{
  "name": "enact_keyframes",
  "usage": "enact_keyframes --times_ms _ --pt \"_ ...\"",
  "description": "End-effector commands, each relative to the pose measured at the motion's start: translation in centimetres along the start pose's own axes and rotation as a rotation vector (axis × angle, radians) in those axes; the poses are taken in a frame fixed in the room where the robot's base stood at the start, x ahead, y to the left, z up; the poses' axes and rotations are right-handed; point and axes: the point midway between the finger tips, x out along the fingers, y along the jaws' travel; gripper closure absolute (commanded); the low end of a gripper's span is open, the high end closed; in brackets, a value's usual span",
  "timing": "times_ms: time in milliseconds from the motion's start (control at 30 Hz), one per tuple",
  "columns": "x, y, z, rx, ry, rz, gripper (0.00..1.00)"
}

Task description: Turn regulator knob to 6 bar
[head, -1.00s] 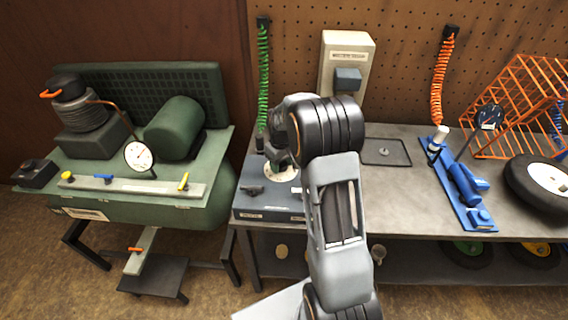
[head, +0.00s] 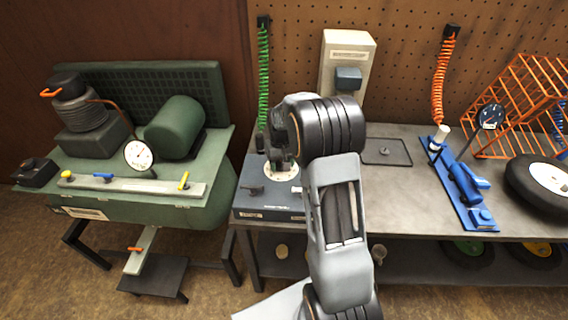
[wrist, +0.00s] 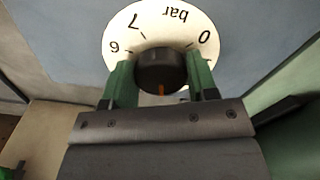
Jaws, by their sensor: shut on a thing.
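The regulator knob (wrist: 160,66) is black and round, with an orange mark on the side facing the bottom of the wrist view. My gripper (wrist: 162,80) is shut on it, one green finger on each side. The white dial plate (wrist: 157,22) around the knob reads "bar", with 7 and 6 at left and 0 at right. The lower numbers are hidden by my gripper, so the exact reading cannot be told. In the head view, my gripper (head: 276,152) is over the dial plate (head: 282,172) on the blue-grey regulator box (head: 265,206); the knob is hidden there.
A small black fitting (head: 253,190) is on the box's left side. A green compressor (head: 130,200) with a round gauge (head: 138,155) stands left. A green coiled hose (head: 263,80) hangs behind the box. A blue tool (head: 464,185) and a wheel (head: 540,182) lie right on the bench.

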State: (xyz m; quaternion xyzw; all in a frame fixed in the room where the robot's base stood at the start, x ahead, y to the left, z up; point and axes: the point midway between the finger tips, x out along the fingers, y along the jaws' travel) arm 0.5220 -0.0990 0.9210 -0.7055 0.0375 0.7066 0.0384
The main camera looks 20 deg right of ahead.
Motion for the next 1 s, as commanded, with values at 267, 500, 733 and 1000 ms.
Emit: enact_keyframes --times_ms 267,500,733,1000 --pt "-0.37 0.04 -0.39 0.263 0.017 -0.001 0.71" --pt "-0.41 0.15 -0.38 0.492 0.017 -0.002 0.71" --pt "-0.44 0.26 -0.37 0.711 0.017 -0.003 0.71" --pt "-0.45 0.35 -0.35 0.969 0.017 -0.003 0.71"
